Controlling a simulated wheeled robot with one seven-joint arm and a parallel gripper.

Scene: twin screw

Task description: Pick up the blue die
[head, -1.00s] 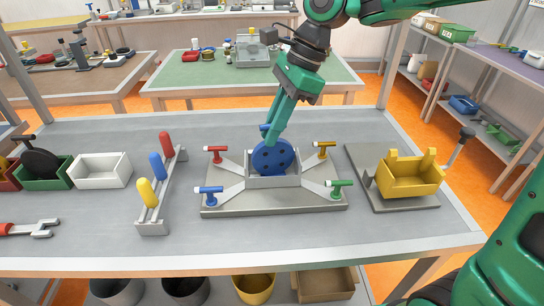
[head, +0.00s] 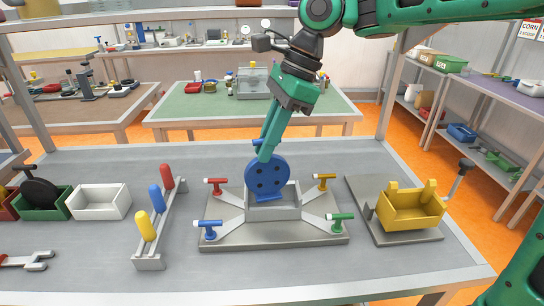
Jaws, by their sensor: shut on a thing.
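The blue die (head: 267,176) is a round blue disc with several dark holes and a narrower foot at its lower edge. My gripper (head: 264,150) is shut on its top and comes down from above. The die stands upright, slightly tilted, raised above the grey holder (head: 273,212) at the middle of the base plate. Its foot shows in front of or over the holder's opening; I cannot tell whether it still touches the holder.
A rack of coloured handles (head: 157,215) stands left. A yellow bin (head: 410,209) on a grey plate stands right. White (head: 100,202) and green (head: 45,204) bins sit left.

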